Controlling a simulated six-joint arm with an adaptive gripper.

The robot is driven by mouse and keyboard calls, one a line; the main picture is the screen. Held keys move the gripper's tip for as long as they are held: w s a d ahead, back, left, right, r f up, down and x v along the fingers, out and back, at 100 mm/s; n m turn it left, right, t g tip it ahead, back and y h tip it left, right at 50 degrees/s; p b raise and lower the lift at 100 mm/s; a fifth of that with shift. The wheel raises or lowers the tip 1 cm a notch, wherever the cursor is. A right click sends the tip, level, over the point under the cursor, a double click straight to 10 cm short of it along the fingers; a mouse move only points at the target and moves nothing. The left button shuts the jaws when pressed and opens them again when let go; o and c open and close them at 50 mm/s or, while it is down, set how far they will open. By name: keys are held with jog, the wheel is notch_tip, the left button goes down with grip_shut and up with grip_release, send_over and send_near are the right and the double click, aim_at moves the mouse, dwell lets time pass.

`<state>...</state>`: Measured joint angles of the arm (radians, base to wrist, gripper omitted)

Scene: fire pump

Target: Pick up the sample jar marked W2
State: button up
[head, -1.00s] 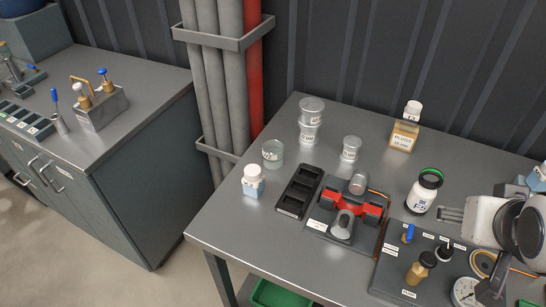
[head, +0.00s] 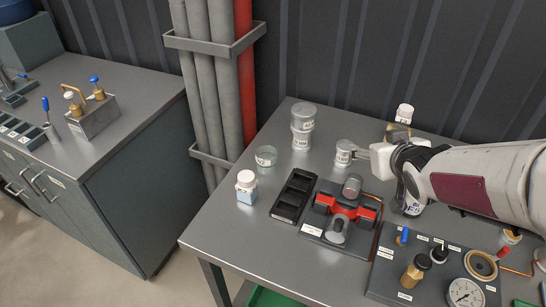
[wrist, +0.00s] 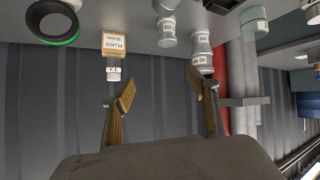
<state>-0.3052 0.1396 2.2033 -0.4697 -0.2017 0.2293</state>
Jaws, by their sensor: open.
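Several clear jars with pale lids stand on the bench; their markings are too small to read surely, so I cannot tell which is W2. Two are stacked, an upper jar (head: 303,113) on a lower jar (head: 301,139). A single jar (head: 344,153) stands to their right. The wrist view is upside down and shows the single jar (wrist: 167,32) and the stack (wrist: 201,48). My gripper (head: 366,153) is open and empty, just right of the single jar in the head view. Its two fingers (wrist: 166,90) are spread in the wrist view.
A black tray (head: 293,196) and red clamp fixture (head: 340,214) are in front.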

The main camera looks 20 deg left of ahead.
jog(key=w+a+f+n+g+y, duration=0.1)
jog(key=a+f+n+y, duration=0.4)
jog(key=a, duration=0.8)
jog(key=g+y, duration=0.2)
send_near(261, 152)
jog(key=shift+w+d+r, duration=0.1)
jog(key=shift+w+d, duration=0.1)
jog(key=shift+d, duration=0.35)
jog(key=shift+s+a, duration=0.25)
jog(key=shift+f, duration=0.2)
jog(key=shift+x, duration=1.25)
jog(key=shift+w+a, duration=0.1)
jog(key=shift+x, duration=2.5)
jog(key=shift+r, duration=0.1)
